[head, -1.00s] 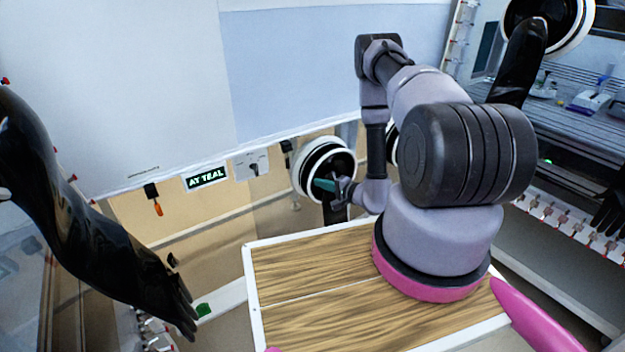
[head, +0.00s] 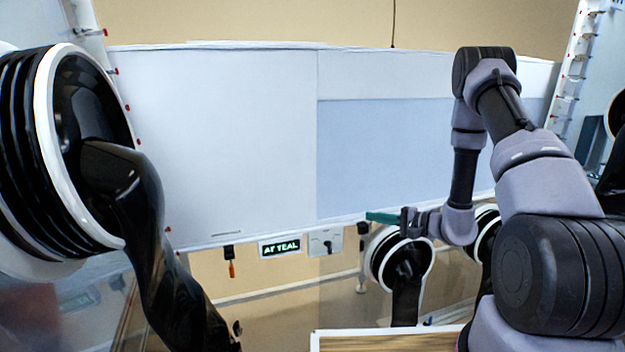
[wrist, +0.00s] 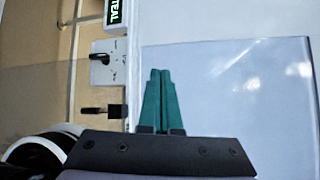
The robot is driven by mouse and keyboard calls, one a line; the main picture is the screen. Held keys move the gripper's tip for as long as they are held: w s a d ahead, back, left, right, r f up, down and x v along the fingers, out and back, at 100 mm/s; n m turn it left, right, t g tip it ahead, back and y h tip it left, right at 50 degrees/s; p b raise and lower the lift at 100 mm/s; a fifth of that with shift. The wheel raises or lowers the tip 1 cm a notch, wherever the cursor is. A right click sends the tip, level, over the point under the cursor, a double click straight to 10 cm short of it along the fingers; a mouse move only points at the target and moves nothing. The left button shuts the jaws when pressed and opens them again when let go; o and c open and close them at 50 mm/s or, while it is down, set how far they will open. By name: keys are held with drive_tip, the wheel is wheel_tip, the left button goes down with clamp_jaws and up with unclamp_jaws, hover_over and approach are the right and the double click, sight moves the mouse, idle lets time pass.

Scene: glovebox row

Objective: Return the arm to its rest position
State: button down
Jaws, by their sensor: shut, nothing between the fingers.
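My gripper (head: 382,217) is in the head view, right of centre, at the end of my folded arm. Its teal fingers point left, in front of the lower edge of the white and pale blue panel. In the wrist view, the two teal fingers (wrist: 159,100) lie together side by side, shut with nothing between them. My arm comes down from a high elbow at the upper right to the gripper.
A black glove (head: 150,235) hangs from a ringed port at the left. Another ringed port (head: 432,262) with a dark glove is just below my gripper.

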drive_tip(key=s+a+r+n+g+h, duration=0.1)
drive_tip(key=s+a+r+n+g, duration=0.25)
drive_tip(key=s+r, duration=0.45)
drive_tip(key=s+a+r+n+g, duration=0.2)
drive_tip(key=s+r+g, duration=0.25)
drive_tip(key=r, duration=0.75)
drive_tip(key=s+d+r+t+h, duration=0.6)
drive_tip(key=s+d+r+h, duration=0.4)
drive_tip(key=s+r, duration=0.4)
drive_tip(key=shift+s+d+r+m+h, duration=0.35)
drive_tip(key=shift+s+d+h, duration=0.05)
drive_tip(key=shift+s+h, duration=0.15)
